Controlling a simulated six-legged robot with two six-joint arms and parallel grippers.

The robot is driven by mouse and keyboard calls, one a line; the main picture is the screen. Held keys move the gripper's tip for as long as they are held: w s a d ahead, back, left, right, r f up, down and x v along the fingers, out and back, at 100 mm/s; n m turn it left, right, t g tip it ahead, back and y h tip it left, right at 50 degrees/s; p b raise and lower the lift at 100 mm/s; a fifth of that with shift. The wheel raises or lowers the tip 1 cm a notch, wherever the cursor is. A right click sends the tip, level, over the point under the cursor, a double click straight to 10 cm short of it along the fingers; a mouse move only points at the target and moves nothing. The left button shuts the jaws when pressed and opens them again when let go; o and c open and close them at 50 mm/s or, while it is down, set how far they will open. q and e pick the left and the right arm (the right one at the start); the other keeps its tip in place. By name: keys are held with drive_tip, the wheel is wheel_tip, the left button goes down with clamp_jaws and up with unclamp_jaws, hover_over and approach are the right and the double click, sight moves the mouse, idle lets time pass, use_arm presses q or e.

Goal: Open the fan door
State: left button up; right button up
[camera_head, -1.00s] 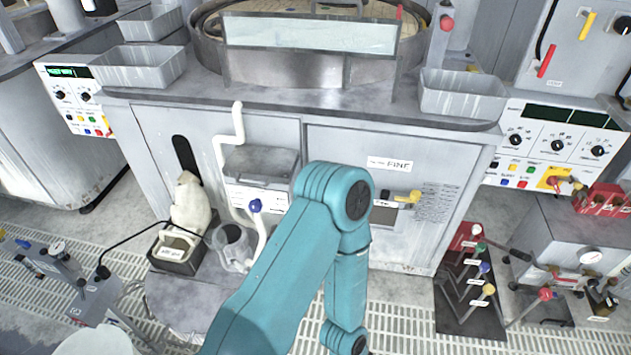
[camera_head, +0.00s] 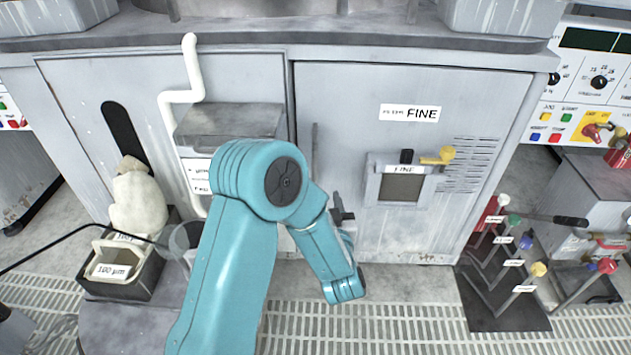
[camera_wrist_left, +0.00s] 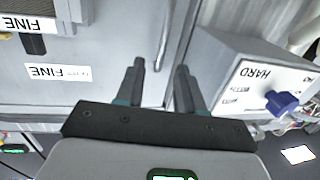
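The grey door (camera_head: 345,100) carries a FINE label, vent slots and a small window. I see no label that says fan. A thin vertical bar handle (camera_head: 314,150) stands near its left edge. My left gripper (camera_head: 343,207) is low in front of this door, right of the bar's lower end and partly hidden by my teal arm. In the left wrist view, which shows the door (camera_wrist_left: 105,40) upside down, the gripper (camera_wrist_left: 160,75) is open and empty. The bar and door seam show beyond, between its fingers; contact cannot be told. My right gripper is not in view.
A yellow-handled latch (camera_head: 437,157) juts out above the door's window. A grey box (camera_head: 230,122) with a white pipe (camera_head: 192,75) sits left of the door; the wrist view shows a HARD label and blue knob (camera_wrist_left: 280,103). Coloured levers (camera_head: 505,262) stand on the floor at right.

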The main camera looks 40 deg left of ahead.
sight(315, 159)
use_arm(q)
drive_tip(key=shift+y, duration=0.3)
drive_tip(key=b+x, duration=0.1)
drive_tip(key=x, duration=0.6)
drive_tip(key=b+x, duration=0.1)
drive_tip(key=x, duration=0.6)
drive_tip(key=shift+a+r, duration=0.2)
drive_tip(key=shift+a, duration=0.3)
drive_tip(key=shift+b+x, duration=0.3)
drive_tip(key=shift+x, duration=0.5)
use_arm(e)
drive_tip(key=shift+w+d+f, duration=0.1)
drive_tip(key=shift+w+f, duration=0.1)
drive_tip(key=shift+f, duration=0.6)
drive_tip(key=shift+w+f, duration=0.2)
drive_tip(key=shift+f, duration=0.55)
use_arm(q)
drive_tip(key=shift+s, duration=0.1)
clamp_jaws()
